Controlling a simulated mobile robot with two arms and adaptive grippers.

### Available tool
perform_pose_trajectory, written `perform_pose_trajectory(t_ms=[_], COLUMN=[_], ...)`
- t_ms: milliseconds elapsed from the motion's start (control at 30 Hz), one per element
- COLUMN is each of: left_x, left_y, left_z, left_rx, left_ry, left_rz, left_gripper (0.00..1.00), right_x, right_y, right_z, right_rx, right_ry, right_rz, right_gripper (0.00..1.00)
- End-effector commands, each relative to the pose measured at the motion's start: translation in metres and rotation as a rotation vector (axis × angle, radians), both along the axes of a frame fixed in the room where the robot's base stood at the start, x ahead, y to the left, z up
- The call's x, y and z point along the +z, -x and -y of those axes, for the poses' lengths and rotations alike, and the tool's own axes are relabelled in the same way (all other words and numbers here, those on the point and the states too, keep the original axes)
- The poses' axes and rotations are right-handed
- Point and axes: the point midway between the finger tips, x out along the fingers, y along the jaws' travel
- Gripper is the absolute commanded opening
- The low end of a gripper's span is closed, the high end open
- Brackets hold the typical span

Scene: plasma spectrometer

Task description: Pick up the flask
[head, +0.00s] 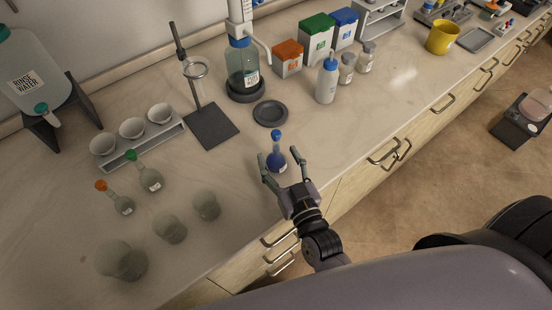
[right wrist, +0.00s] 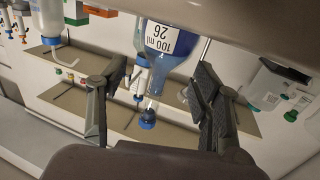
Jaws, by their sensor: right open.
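A small round flask (head: 277,160) with dark blue liquid and a blue stopper stands upright on the bench near its front edge. My right gripper (head: 284,167) is open around it, one finger on each side, and no grip on it shows. In the right wrist view the flask (right wrist: 172,40) appears upside down, with a "100 ml" label, its neck and stopper lying between the spread fingers (right wrist: 155,95). Two other flasks, one green-stoppered (head: 150,178) and one orange-stoppered (head: 122,204), stand further left. My left gripper is not in view.
A dark round dish (head: 270,113) and a stand (head: 212,127) with a ring are behind the flask. Several glass beakers (head: 171,227) stand at the left front. A white squeeze bottle (head: 327,82) stands at the right back. The bench right of the gripper is clear.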

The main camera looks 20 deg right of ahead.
Motion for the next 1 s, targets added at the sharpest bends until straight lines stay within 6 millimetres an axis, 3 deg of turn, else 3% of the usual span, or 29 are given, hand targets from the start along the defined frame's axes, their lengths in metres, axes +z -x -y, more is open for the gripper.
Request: perform_pose_trajectory(t_ms=[233, 1000], left_x=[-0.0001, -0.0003], left_y=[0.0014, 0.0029], left_z=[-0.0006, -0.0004], left_rx=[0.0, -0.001], left_ry=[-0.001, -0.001], left_rz=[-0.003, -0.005], left_gripper=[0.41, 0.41], right_x=[-0.0007, -0.0008], right_y=[-0.0016, -0.0012], right_z=[0.0, 0.0002], right_rx=[0.0, 0.0], right_ry=[0.0, 0.002], right_rz=[-0.001, -0.001], right_gripper=[0.59, 0.08])
